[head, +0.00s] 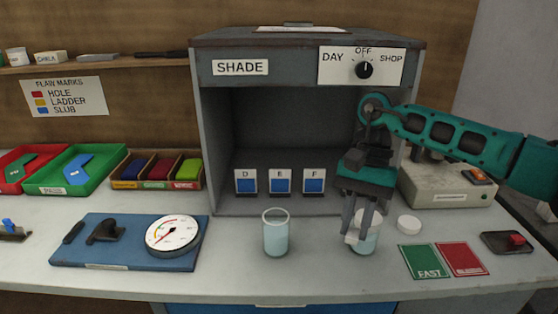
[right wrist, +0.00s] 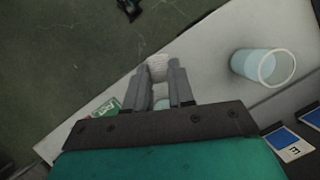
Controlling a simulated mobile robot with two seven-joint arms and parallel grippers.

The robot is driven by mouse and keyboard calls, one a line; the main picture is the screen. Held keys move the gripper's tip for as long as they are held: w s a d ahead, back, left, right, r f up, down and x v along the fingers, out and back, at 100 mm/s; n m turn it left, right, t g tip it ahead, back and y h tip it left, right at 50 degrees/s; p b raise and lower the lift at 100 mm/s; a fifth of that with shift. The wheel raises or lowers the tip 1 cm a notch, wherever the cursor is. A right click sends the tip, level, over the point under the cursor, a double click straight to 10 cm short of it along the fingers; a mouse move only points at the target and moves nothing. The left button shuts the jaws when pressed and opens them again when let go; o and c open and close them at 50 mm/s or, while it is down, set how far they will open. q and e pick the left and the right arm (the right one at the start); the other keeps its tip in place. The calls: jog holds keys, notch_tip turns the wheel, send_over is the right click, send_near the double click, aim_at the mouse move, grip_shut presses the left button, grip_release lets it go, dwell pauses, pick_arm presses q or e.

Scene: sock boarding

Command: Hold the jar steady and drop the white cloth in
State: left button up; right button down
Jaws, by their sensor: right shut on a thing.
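My right gripper (head: 356,234) points down at the jar on the right (head: 371,241), its fingers overlapping the jar in the head view. It is shut on a small white thing, apparently the white cloth (head: 350,240), which also shows between the fingertips in the right wrist view (right wrist: 157,67). The fingers hide part of that jar, and I cannot tell whether the cloth is over its mouth or in front of it. A second clear jar with pale blue liquid (head: 276,238) stands upright to the left; it also shows in the right wrist view (right wrist: 262,66). My left gripper is not in view.
Green and red cards (head: 428,262) lie in front. A blue board with a dial (head: 130,257) is at left. The grey shade box (head: 203,150) stands behind. Counter between the jars is clear.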

pick_arm(q)
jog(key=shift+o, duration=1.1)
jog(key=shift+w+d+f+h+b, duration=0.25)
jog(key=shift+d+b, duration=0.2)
jog(key=shift+b, duration=0.4)
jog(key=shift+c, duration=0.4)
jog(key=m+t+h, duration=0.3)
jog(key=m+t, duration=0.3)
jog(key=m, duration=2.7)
send_near(278, 220)
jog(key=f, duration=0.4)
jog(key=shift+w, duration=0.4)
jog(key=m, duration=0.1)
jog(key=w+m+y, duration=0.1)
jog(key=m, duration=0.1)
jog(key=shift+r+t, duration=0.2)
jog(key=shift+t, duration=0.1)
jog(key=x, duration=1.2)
pick_arm(e)
jog(key=w+a+r+m+t+y, duration=0.1)
jog(key=w+a+r+m+t, duration=0.1)
jog(key=w+a+r+m, duration=0.2)
jog(key=w+a+r+m+t+y, duration=0.1)
jog(key=w+a+r+m+t, duration=0.1)
jog(key=a+m, duration=0.6)
jog(key=w+a+r, duration=0.1)
jog(key=w, duration=0.1)
jog(key=shift+w+r+m, duration=0.4)
